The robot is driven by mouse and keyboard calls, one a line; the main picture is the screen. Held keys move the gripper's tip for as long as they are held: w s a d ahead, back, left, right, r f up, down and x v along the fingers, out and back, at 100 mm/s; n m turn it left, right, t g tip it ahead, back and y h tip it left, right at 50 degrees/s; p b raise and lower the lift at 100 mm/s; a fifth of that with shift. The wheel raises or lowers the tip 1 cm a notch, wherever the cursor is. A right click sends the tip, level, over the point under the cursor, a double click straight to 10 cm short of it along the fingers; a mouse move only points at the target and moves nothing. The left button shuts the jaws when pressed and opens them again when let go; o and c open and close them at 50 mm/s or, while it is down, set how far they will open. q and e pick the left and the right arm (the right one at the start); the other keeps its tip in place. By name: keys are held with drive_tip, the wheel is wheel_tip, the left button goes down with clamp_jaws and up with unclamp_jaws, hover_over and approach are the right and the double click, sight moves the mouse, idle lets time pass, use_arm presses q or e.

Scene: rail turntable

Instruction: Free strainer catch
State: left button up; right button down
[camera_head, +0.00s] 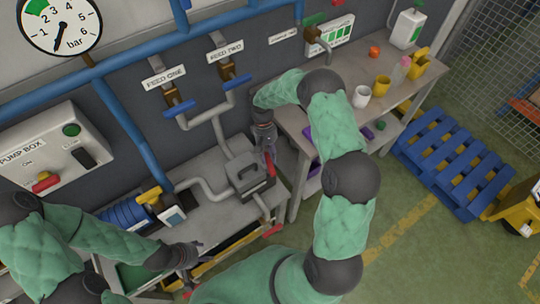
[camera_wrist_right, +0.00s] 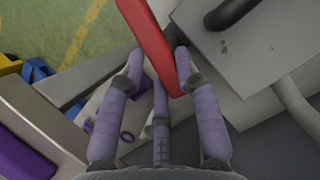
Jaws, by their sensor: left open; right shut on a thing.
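The strainer is a grey box (camera_head: 246,176) with a handle on its lid, set in the pipework on the grey bench. A red catch lever (camera_head: 269,164) stands up at its right side. In the right wrist view the red lever (camera_wrist_right: 152,42) runs between my fingers, beside the grey box (camera_wrist_right: 232,55). My right gripper (camera_head: 266,142) comes down from above; it is shut on the red lever (camera_wrist_right: 160,78). My left gripper (camera_head: 190,256) is open and empty, low at the front of the bench, apart from the strainer. Its fingertips are small and partly unclear.
Grey pipes (camera_head: 205,190) and a blue coil (camera_head: 125,215) lie left of the strainer. A side table (camera_head: 400,92) holds a white mug (camera_head: 361,96) and yellow cups. A blue pallet (camera_head: 455,160) lies on the floor at right. Blue valve handles (camera_head: 180,108) project from the wall.

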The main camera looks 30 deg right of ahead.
drive_tip(key=shift+a+n, duration=0.1)
drive_tip(key=shift+n, duration=0.5)
drive_tip(key=c, duration=0.9)
unclamp_jaws()
wheel_tip(320, 180, up, 10)
idle(0.3)
